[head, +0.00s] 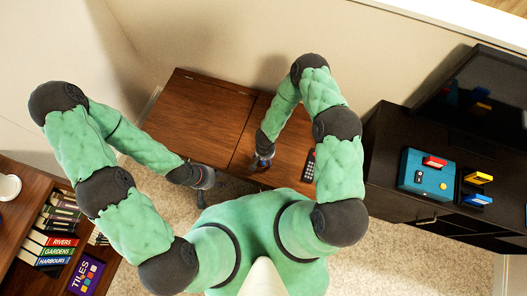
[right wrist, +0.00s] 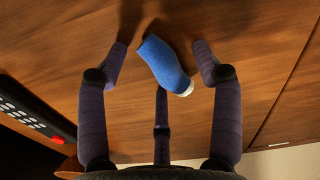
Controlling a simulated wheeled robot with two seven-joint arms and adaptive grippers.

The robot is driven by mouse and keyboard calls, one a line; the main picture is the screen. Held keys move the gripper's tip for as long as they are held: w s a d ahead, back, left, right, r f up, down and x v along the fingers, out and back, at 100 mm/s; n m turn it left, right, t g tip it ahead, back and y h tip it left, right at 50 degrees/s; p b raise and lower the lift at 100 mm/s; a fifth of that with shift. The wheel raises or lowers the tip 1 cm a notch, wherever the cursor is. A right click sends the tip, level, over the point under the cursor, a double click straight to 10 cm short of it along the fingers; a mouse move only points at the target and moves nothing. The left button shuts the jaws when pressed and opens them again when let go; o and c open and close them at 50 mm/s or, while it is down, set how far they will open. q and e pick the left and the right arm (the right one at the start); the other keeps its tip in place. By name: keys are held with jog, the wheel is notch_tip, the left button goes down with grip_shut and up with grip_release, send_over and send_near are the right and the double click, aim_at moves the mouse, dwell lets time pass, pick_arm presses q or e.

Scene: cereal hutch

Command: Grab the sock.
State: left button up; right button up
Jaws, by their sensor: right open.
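A blue sock (right wrist: 163,62) with a white end lies on the brown wooden top (right wrist: 60,45) in the right wrist view. My right gripper (right wrist: 160,58) is open, with its fingers spread on either side of the sock. One more finger shows just below the sock, and I cannot tell whether it touches. In the head view my right gripper (head: 262,164) is over the wooden cabinet top (head: 205,115), and it mostly hides the sock there. My left gripper (head: 208,184) hangs by the cabinet's front left edge, away from the sock; its fingers are too small to read.
A dark remote (right wrist: 35,118) lies on the wooden top near the sock; it also shows in the head view (head: 309,165). A black cabinet (head: 385,165) with a blue box (head: 426,175) stands at right. A bookshelf (head: 20,225) stands at left. The cabinet top's left half is clear.

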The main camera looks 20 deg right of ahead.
jog(key=c, duration=1)
jog(key=shift+r, duration=0.1)
jog(key=shift+c, duration=0.3)
